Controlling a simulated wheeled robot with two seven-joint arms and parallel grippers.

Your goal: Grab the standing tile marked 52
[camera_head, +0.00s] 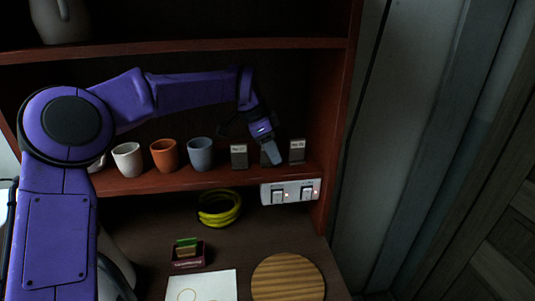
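Small dark tiles with pale labels stand in a row on the middle shelf. One tile (238,156) is at the left and another (297,151) at the right. A third tile stands between them, mostly hidden behind my gripper. The labels are too small to read, so I cannot tell which tile is marked 52. My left gripper (271,152) points down in front of the middle tile, between the two outer ones. Whether its fingers are spread or touch the tile is not clear. My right gripper is not in view.
White, orange and blue-grey cups (201,153) stand left of the tiles. The shelf's right wall (335,110) is close to the right tile, and an upper shelf (200,49) is above.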

